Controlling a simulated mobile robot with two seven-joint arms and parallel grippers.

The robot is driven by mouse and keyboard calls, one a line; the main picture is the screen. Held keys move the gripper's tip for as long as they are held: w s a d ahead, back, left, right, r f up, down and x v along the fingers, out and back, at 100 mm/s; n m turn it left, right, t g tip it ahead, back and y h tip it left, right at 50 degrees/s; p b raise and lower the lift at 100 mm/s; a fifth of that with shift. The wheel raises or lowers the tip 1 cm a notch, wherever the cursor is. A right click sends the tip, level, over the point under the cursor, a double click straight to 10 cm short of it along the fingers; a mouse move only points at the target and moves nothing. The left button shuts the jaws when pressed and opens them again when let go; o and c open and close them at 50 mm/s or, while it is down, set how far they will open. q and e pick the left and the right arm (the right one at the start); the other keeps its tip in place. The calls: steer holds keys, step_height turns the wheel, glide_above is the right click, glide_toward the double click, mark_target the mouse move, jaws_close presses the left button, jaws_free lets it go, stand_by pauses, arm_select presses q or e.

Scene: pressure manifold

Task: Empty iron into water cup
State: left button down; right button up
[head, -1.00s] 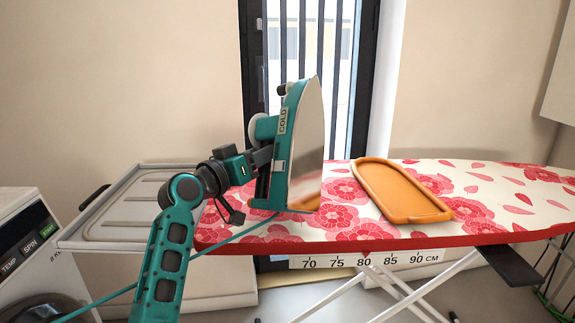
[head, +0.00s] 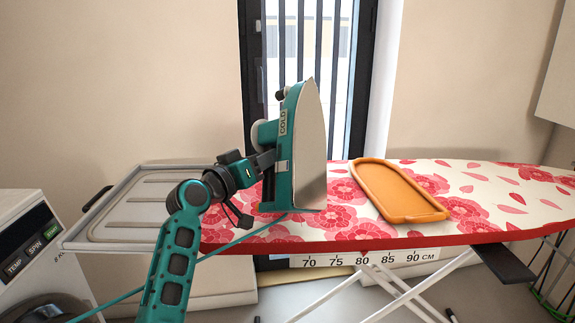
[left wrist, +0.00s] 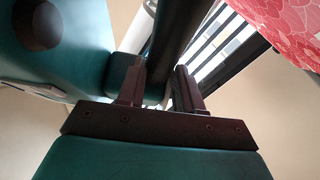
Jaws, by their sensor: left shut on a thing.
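The teal iron (head: 287,150) stands heel down, tip up, in the head view, with its shiny soleplate facing right and a "COLD" label on its side. It is over the left part of the ironing board; I cannot tell whether its heel touches the cloth. My left gripper (head: 264,161) is shut on the iron's dark handle from the left. In the left wrist view the fingers (left wrist: 160,88) flank the dark handle (left wrist: 175,35), with the iron's teal body (left wrist: 65,45) at upper left. No water cup is visible. My right gripper is not in view.
The floral ironing board (head: 490,195) has an orange iron rest (head: 400,190) right of the iron; its right end is clear. A grey tray (head: 130,200) is at the left end. A teal cord (head: 235,237) runs to lower left, near a white washing machine (head: 25,225).

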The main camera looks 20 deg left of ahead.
mark_target(287, 145)
arm_select(q)
steer(key=shift+d+r+n, duration=0.15)
steer(key=shift+r+n, duration=0.15)
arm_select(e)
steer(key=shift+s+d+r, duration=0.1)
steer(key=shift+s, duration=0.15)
arm_select(q)
steer(key=shift+s+d+r+n+p, duration=0.15)
steer(key=shift+n+p, duration=0.15)
steer(key=shift+p, duration=0.4)
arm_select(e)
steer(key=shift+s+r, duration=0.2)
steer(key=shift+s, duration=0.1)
arm_select(q)
steer(key=shift+s+d+r+n+p, duration=0.1)
steer(key=shift+d+r+n+p, duration=0.4)
steer(key=shift+p, duration=0.55)
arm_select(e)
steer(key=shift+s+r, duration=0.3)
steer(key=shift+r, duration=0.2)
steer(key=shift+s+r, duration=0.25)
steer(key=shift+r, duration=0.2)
